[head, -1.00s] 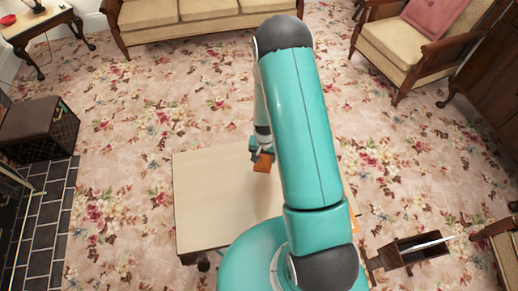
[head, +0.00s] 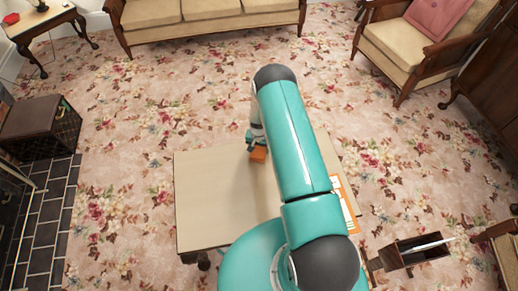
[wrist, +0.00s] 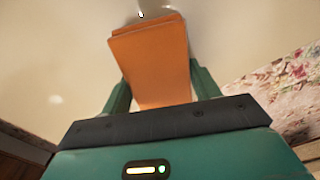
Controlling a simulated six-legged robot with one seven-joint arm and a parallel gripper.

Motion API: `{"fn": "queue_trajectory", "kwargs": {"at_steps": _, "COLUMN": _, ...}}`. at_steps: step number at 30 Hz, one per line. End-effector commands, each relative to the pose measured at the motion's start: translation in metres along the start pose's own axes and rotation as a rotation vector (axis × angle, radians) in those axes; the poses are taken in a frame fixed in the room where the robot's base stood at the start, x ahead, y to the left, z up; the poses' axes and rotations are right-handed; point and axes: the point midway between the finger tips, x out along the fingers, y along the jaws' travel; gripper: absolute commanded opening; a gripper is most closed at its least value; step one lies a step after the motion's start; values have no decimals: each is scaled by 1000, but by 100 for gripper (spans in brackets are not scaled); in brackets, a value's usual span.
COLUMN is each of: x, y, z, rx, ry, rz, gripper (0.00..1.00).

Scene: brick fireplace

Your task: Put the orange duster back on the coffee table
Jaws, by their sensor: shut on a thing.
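The orange duster (wrist: 155,60) is between the two green fingers of my gripper (wrist: 160,92) in the wrist view, and the gripper is shut on it. The cream-topped coffee table (head: 215,200) lies below my arm in the head view. The duster (head: 258,155) and my gripper (head: 252,143) show over the table's far part. The table top (wrist: 60,60) fills most of the wrist view behind the duster. I cannot tell whether the duster touches the top. My arm hides part of the table.
An orange-and-white flat item (head: 346,200) lies at the table's right edge, partly behind my arm. A dark open box (head: 415,250) stands to the right. A sofa (head: 205,15) is at the back, an armchair (head: 405,50) at back right. Floral carpet surrounds the table.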

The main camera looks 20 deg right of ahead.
Motion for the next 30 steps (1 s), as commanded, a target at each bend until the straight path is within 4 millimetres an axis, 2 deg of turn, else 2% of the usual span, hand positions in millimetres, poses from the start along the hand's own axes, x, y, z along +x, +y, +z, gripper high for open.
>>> {"fn": "queue_trajectory", "kwargs": {"at_steps": 11, "x": 6, "y": 0, "z": 0, "rx": 0, "ry": 1, "rz": 0, "gripper": 40}}
{"fn": "queue_trajectory", "kwargs": {"at_steps": 12, "x": 6, "y": 0, "z": -1, "rx": -1, "ry": 2, "rz": 0, "gripper": 65}}
{"fn": "queue_trajectory", "kwargs": {"at_steps": 15, "x": 6, "y": 0, "z": 0, "rx": 0, "ry": 2, "rz": 0, "gripper": 83}}
{"fn": "queue_trajectory", "kwargs": {"at_steps": 25, "x": 4, "y": 0, "z": -1, "rx": 0, "ry": 2, "rz": -1, "gripper": 83}}
{"fn": "queue_trajectory", "kwargs": {"at_steps": 30, "x": -15, "y": 0, "z": -2, "rx": -1, "ry": 4, "rz": -1, "gripper": 83}}
